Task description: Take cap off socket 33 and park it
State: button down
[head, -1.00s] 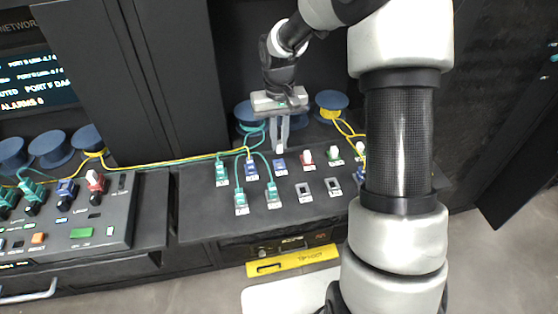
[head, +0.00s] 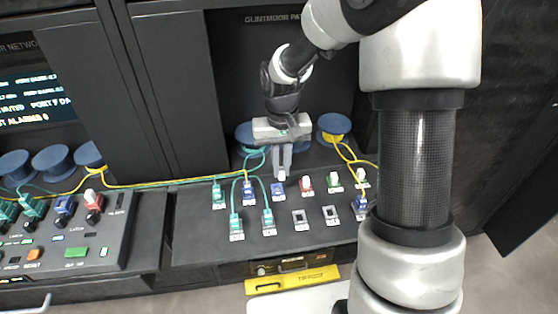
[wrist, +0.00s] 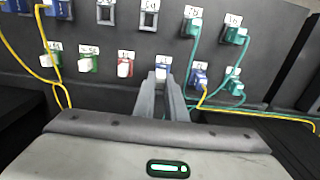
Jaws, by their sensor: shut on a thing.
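My gripper (head: 281,172) points down at the back row of the sloped panel, its fingers close together around a small white cap (head: 281,176). Just below the cap is a blue socket (head: 279,188), which also shows at the fingertips in the wrist view (wrist: 163,73). I cannot tell whether the cap still touches the socket. The number labels are too small to read, so I cannot confirm which socket is 33. Two empty grey-framed holders (head: 300,220) (head: 330,215) are in the front row, right of the gripper.
A red socket (head: 306,186) and a green socket (head: 334,182) with white caps stand to the right. Green and blue plugs with teal and yellow cables (head: 236,225) crowd the left. Blue spools (head: 336,123) stand behind. A yellow drawer (head: 290,282) is below the panel.

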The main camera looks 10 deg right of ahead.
jog(key=s+d+f+b, duration=0.1)
jog(key=s, duration=0.2)
jog(key=s+d+f, duration=0.1)
jog(key=s, duration=0.1)
jog(key=s+d+f+b, duration=0.1)
jog(key=s+f, duration=0.1)
jog(key=s, duration=0.1)
jog(key=shift+s+d+b, duration=0.25)
jog(key=shift+s+b, duration=0.05)
jog(key=shift+f+b, duration=0.9)
jog(key=shift+f, duration=0.25)
jog(key=shift+f+b, duration=0.45)
jog(key=shift+f, duration=0.15)
dwell(0.8)
jog(key=shift+r, duration=0.1)
jog(key=c, duration=1.7)
grip_release()
